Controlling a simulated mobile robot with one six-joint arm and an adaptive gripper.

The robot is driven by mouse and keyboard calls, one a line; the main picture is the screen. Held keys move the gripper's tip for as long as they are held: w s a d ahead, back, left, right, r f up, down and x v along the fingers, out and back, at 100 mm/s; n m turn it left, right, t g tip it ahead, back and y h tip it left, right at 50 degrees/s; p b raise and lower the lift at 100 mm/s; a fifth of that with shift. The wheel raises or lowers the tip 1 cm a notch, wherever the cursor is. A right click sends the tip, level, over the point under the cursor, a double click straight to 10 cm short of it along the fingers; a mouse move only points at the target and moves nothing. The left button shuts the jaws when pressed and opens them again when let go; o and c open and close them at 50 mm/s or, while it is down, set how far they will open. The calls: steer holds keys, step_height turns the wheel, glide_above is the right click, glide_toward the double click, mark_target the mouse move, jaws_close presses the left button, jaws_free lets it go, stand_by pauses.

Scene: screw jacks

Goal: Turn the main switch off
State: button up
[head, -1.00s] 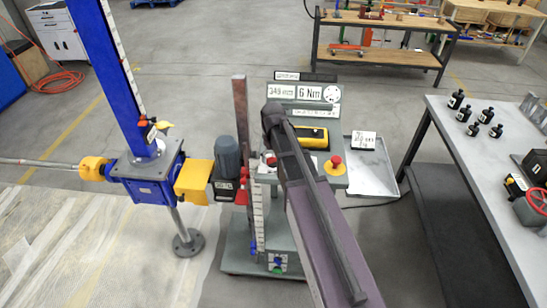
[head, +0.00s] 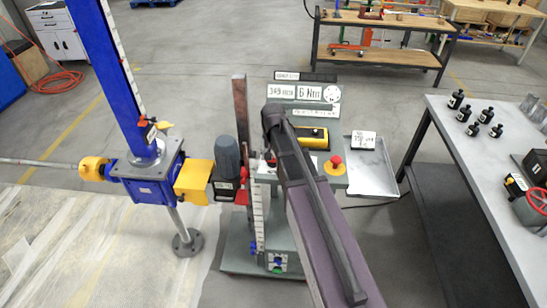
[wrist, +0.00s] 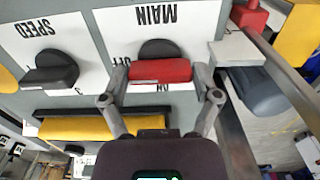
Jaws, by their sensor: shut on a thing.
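The main switch is a red handle (wrist: 160,71) on a dark round base, under a white label reading MAIN (wrist: 157,17) that appears upside down in the wrist view. My gripper (wrist: 161,82) has one finger at each end of the red handle and is shut on it. Part of the lettering beside the handle is covered by the fingers and handle, so I cannot read the switch position for certain. In the head view my own arm hides the gripper and most of the switch panel.
A black SPEED knob (wrist: 50,70) sits beside the main switch, and a yellow bar (wrist: 90,128) lies close by. A red emergency button (head: 333,161) stands right of my arm. The blue screw jack (head: 150,175) and grey motor (head: 228,155) are to the left.

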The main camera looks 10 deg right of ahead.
steer(key=shift+s, duration=0.1)
steer(key=o, duration=1)
steer(key=shift+c, duration=0.2)
steer(key=shift+n, duration=0.4)
